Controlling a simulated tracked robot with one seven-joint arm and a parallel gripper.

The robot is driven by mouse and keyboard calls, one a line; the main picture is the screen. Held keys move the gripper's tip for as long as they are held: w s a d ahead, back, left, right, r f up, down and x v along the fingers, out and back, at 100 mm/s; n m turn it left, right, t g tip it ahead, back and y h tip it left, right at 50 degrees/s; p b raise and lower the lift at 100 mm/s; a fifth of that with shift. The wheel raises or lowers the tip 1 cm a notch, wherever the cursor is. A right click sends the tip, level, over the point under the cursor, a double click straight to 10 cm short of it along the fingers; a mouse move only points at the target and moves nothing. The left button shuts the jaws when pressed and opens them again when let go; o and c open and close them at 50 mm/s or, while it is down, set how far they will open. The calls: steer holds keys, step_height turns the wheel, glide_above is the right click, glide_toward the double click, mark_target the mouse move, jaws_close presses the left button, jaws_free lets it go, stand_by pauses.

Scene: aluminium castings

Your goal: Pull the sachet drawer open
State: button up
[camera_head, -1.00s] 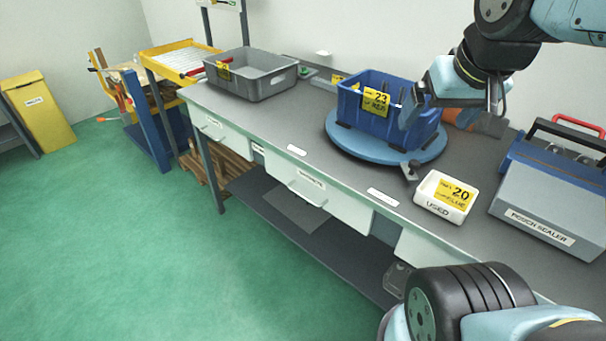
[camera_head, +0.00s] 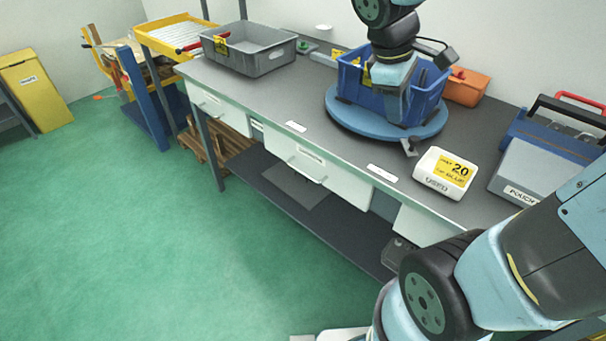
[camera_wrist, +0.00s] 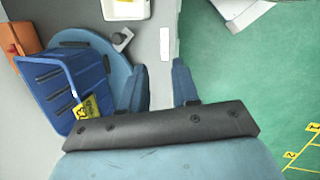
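Pale drawers sit under the bench top's front edge: a left one (camera_head: 222,112) and a middle one (camera_head: 332,184), each with a bar handle and a label too small to read. Another pale front (camera_head: 425,225) shows further right, partly hidden by my arm. I cannot tell which is the sachet drawer. All look closed. My gripper (camera_wrist: 162,85) is open, with nothing between its fingers. In the head view it hangs in front of the blue crate, above the bench and apart from the drawer handles; its fingertips are hard to make out there.
The blue crate (camera_head: 424,106) stands on a blue turntable (camera_head: 345,117). A white "20" box (camera_head: 430,185) and the pouch sealer (camera_head: 515,175) are to its right. A grey tray (camera_head: 262,62) is at left. Green floor before the bench is clear.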

steer(key=w+a+f+n+t+h, duration=0.1)
steer(key=w+a+f+n+h, duration=0.3)
steer(key=w+a+f+n, duration=0.25)
steer(key=w+a+f+n+h, duration=0.3)
steer(key=a+f+n, duration=0.2)
steer(key=f+n, duration=0.4)
steer(key=n+t, duration=0.9)
steer(key=n, duration=1)
glide_toward(303, 173)
steer(key=shift+h, duration=0.3)
steer(key=x, duration=0.7)
steer(key=f+x, duration=0.1)
steer(key=x, duration=0.2)
steer(key=shift+w+a, duration=0.1)
steer(key=shift+w, duration=0.05)
jaws_close()
